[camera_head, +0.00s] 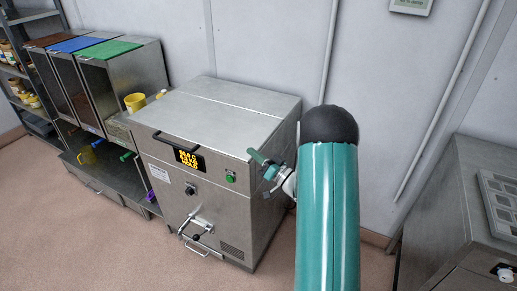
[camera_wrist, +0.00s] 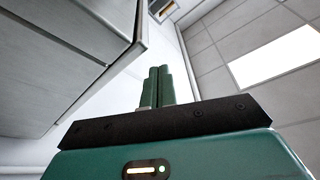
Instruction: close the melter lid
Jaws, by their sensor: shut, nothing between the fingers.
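The melter (camera_head: 205,195) is a steel cabinet with a display, knob and green button on its front. Its lid (camera_head: 215,112) lies flat over the top, with a dark bar handle (camera_head: 175,141) at the front edge. No open gap shows under it. My gripper (camera_head: 257,157) is at the melter's right front corner, by the lid's edge; I cannot tell whether it touches. In the wrist view its two green fingers (camera_wrist: 158,86) are together and empty, with a metal panel edge to their left. My teal arm hides part of the melter's right side.
A tap with a handle (camera_head: 197,229) sticks out of the melter's lower front. Bins with brown, blue and green lids (camera_head: 110,48) and a yellow cup (camera_head: 135,102) stand to the left. Another steel machine (camera_head: 470,240) is at the right. Floor in front is clear.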

